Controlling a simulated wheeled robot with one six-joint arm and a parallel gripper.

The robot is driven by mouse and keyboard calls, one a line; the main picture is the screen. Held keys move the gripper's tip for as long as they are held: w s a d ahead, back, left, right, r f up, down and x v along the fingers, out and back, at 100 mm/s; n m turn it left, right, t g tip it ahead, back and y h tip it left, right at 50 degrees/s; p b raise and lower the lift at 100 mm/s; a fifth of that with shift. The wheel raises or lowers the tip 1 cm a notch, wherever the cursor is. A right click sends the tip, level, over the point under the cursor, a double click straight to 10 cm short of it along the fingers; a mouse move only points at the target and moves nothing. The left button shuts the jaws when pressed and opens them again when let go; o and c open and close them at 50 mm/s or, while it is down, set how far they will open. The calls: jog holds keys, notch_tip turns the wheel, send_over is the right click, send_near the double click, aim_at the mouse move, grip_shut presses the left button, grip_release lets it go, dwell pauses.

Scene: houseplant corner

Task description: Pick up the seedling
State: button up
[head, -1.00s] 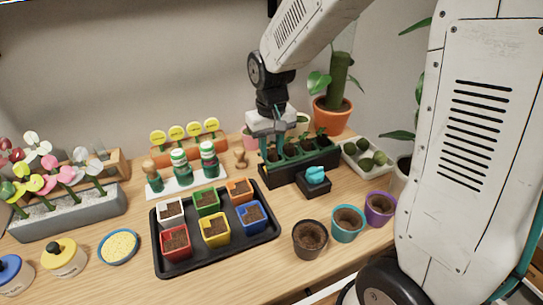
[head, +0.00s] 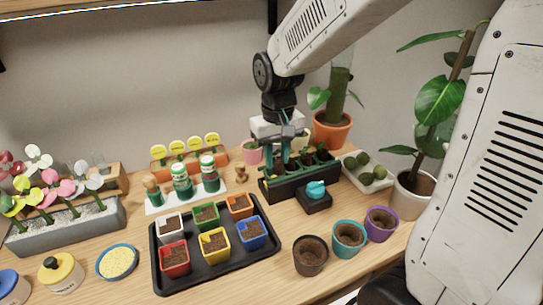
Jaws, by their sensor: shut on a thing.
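A black seedling tray (head: 312,184) with several small green seedlings (head: 322,153) stands at the back of the table, right of centre. My gripper (head: 281,163) points down over the left part of this tray. Its teal fingers are shut on a seedling, which the fingers mostly hide. I cannot tell whether the held seedling is clear of its cell.
A small black holder with a turquoise piece (head: 315,189) sits before the seedling tray. A black tray (head: 275,239) with several coloured soil-filled pots is left of it. Round pots (head: 311,256) stand front right.

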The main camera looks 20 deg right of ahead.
jog(key=s+d+r, duration=0.1)
jog(key=s, duration=1.2)
jog(key=shift+s, duration=0.15)
jog(key=shift+r, duration=0.1)
